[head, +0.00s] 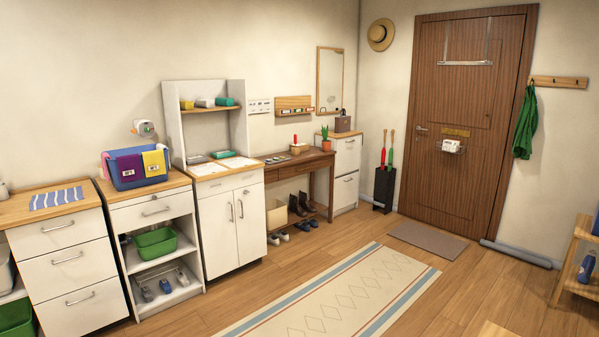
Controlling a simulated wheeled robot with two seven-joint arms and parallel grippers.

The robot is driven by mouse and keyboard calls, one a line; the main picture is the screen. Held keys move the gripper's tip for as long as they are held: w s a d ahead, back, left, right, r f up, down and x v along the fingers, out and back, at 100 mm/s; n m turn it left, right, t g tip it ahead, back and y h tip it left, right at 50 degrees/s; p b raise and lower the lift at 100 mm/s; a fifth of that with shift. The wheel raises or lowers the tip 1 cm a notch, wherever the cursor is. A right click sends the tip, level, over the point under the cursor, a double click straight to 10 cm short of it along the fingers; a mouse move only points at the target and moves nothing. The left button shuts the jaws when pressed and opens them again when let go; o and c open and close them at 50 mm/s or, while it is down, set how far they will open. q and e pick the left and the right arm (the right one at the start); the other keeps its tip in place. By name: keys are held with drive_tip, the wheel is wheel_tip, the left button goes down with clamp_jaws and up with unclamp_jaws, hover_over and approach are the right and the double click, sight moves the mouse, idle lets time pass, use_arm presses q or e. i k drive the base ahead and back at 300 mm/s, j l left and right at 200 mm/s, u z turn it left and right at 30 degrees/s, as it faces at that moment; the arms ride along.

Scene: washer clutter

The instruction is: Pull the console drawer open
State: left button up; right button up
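A dark brown wooden console table (328,192) stands against the back wall, between a white cabinet and a white chest of drawers. Its drawer front (296,169) runs below the tabletop and looks shut. The drawer's handle is too small to make out clearly. The console is across the room from me. Neither of my grippers shows in the head view.
A patterned rug (335,297) lies on the wooden floor in front of the console. Shoes (306,225) stand on the floor beneath it, and boots (301,204) on its low shelf. A potted plant (326,145) stands on top. White cabinets (232,225) line the left.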

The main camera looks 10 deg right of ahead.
sight(290, 171)
drive_tip(key=i+j+u, duration=0.1)
drive_tip(key=i+j, duration=0.25)
drive_tip(key=i, duration=0.15)
drive_tip(key=i+j+u, duration=0.1)
drive_tip(key=i+j, duration=0.15)
drive_tip(key=i, duration=0.25)
drive_tip(key=i+z, duration=0.3)
drive_tip(key=i, duration=0.3)
drive_tip(key=i+j+z, duration=0.1)
drive_tip(key=i+z, duration=0.2)
drive_tip(key=i, duration=0.25)
drive_tip(key=i+j+z, duration=0.3)
drive_tip(key=i, duration=0.25)
drive_tip(key=i+l+z, duration=0.1)
drive_tip(key=i+z, duration=0.25)
drive_tip(key=i, duration=0.35)
drive_tip(key=i+z, duration=0.35)
drive_tip(key=i, duration=0.35)
drive_tip(key=i+j+u, duration=0.1)
drive_tip(key=i+u, duration=0.4)
drive_tip(key=i, duration=0.35)
drive_tip(key=i+l+u, duration=0.25)
drive_tip(key=i+u, duration=0.2)
drive_tip(key=i, duration=0.35)
drive_tip(key=i+u, duration=0.4)
drive_tip(key=i, duration=1.1)
